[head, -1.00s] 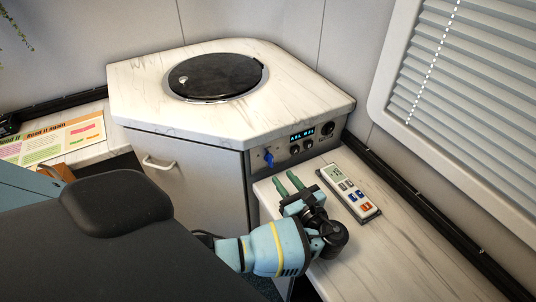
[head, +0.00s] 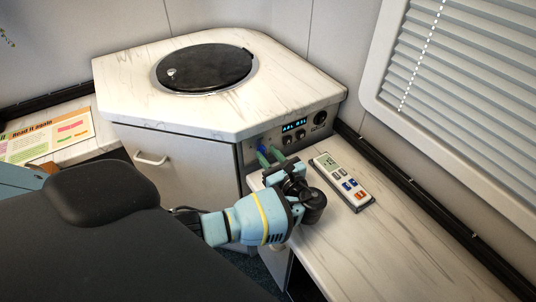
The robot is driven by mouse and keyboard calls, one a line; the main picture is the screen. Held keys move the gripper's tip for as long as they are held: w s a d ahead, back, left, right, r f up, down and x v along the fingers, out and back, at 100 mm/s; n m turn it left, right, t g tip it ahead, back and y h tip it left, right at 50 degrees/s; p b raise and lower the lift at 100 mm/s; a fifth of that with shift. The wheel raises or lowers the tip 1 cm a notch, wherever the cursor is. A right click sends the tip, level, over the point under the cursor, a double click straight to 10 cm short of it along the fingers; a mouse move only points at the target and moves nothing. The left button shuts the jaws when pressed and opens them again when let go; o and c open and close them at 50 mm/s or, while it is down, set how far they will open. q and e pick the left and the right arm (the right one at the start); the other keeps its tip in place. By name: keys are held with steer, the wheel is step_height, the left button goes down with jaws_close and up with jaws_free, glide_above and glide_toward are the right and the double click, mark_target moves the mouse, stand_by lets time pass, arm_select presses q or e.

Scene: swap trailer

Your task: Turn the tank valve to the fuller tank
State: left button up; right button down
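The blue tank valve handle (head: 261,149) is on the front of the control panel (head: 250,153), at its left end. A lit display (head: 294,125) on the panel shows blue letters and figures for two readings, too small to read surely. My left gripper (head: 269,155) is in front of the panel with its two green fingers apart. Its left fingertip overlaps the lower part of the handle in this view; I cannot tell whether they touch. Nothing shows held between the fingers. My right gripper is not in view.
A white meter with a small screen (head: 342,181) lies on the marbled shelf (head: 385,240) right of my gripper. Knobs (head: 287,139) and a round socket (head: 320,118) sit right of the valve. The marbled counter (head: 225,112) with a round black lid (head: 204,68) is above.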

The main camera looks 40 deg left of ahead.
arm_select(q)
steer(key=shift+w+a, duration=0.15)
steer(key=shift+a, duration=0.15)
jaws_close()
